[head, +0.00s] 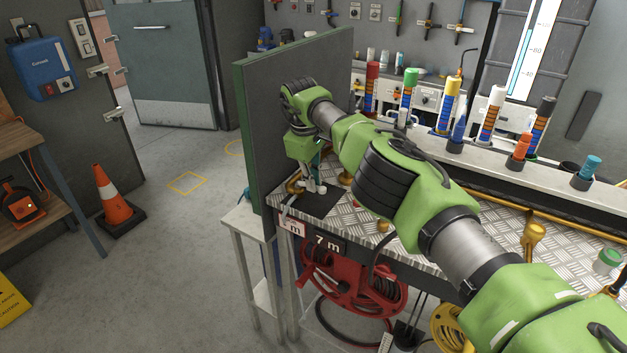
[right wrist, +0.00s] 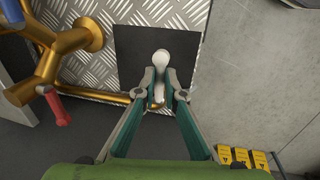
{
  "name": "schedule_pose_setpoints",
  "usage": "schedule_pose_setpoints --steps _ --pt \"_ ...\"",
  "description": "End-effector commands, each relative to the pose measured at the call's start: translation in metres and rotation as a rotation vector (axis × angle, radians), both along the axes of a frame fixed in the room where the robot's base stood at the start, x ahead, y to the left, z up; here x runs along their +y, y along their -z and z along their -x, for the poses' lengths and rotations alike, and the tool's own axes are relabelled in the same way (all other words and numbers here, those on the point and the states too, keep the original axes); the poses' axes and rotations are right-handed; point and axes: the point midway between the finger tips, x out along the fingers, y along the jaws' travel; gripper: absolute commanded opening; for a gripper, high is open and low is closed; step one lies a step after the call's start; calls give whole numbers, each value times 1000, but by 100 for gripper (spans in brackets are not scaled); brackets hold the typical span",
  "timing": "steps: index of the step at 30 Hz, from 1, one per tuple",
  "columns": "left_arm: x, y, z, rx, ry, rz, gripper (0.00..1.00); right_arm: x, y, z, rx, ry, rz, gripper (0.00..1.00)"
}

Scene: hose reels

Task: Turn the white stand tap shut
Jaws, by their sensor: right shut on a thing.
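The white tap handle (right wrist: 161,59) shows in the right wrist view above a dark square plate (right wrist: 130,45). Its rounded end sticks out past the fingertips. My right gripper (right wrist: 160,94) is shut on the handle, with one finger on each side. In the head view my right gripper (head: 316,184) reaches down at the left end of the metal bench, and a small part of the white tap (head: 321,189) shows by the fingers. The tap's lower body is mostly hidden. My left gripper is not in view.
A tall green-edged panel (head: 292,80) stands close beside my right gripper. Brass pipework (right wrist: 68,42) with a red handle (right wrist: 57,108) lies left of the plate in the wrist view. A red hose reel (head: 352,285) hangs below the bench. Open floor lies left.

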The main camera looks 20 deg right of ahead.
Motion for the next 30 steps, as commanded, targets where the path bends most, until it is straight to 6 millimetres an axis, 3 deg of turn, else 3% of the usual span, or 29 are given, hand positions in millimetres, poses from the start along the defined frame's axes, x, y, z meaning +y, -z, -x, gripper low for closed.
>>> schedule_pose_setpoints --steps 5,6,8,20,26,30 --pt "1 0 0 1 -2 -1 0 1 1 0 1 3 -3 0" --pt "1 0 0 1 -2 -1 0 1 1 0 1 3 -3 15" --pt "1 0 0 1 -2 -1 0 1 1 1 2 3 -2 27" --pt "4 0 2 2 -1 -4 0 1 -4 0 0 0 0 27" --pt "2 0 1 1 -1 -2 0 4 -33 3 -4 -1 1 27" --pt "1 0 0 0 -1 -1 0 10 -64 7 -4 -1 0 27"
